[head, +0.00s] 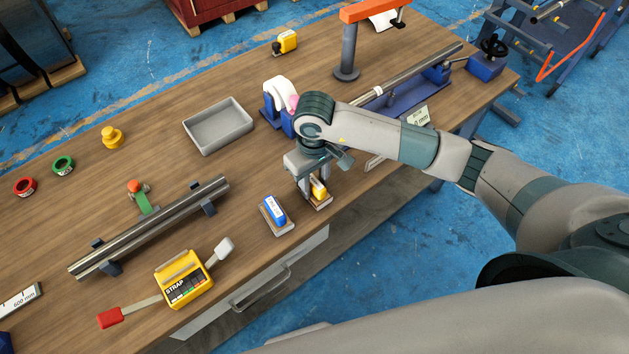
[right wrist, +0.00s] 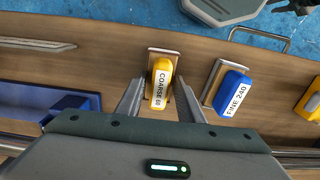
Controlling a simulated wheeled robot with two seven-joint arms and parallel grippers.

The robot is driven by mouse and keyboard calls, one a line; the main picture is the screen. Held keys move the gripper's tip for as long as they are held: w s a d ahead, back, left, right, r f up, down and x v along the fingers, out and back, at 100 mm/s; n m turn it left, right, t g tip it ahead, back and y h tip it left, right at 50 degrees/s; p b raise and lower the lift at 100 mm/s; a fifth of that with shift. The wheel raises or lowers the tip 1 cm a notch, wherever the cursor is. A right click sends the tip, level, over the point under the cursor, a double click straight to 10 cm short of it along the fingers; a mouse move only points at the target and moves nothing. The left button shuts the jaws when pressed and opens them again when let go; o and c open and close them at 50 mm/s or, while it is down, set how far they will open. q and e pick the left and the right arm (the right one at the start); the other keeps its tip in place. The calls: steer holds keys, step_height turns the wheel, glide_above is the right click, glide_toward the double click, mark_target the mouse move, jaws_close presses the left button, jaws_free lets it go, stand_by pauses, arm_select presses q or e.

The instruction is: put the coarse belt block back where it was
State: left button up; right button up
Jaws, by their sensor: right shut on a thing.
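The coarse belt block is yellow with a white "COARSE 60" label (right wrist: 160,84); it also shows in the head view (head: 319,187). My right gripper (head: 311,190) points down near the front edge of the bench and is shut on this block, with one finger on each side in the right wrist view (right wrist: 159,97). The block is over a small wooden pad (right wrist: 166,52), which also shows in the head view (head: 321,203). I cannot tell whether it touches the pad. My left gripper is not in view.
The blue "FINE 240" block (head: 273,209) sits on its own pad (head: 286,229) just left of my gripper. A yellow strap tool (head: 184,279), a metal tube on supports (head: 150,228) and an empty grey tray (head: 218,126) are farther left. A blue fixture (head: 279,120) stands behind.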

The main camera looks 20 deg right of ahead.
mark_target(314, 181)
steer(key=shift+f, duration=0.15)
steer(key=o, duration=1.1)
steer(key=shift+r, duration=0.4)
step_height(314, 181, up, 12)
steer(key=b, duration=0.4)
steer(key=shift+f+b, duration=0.2)
steer(key=shift+b, duration=0.15)
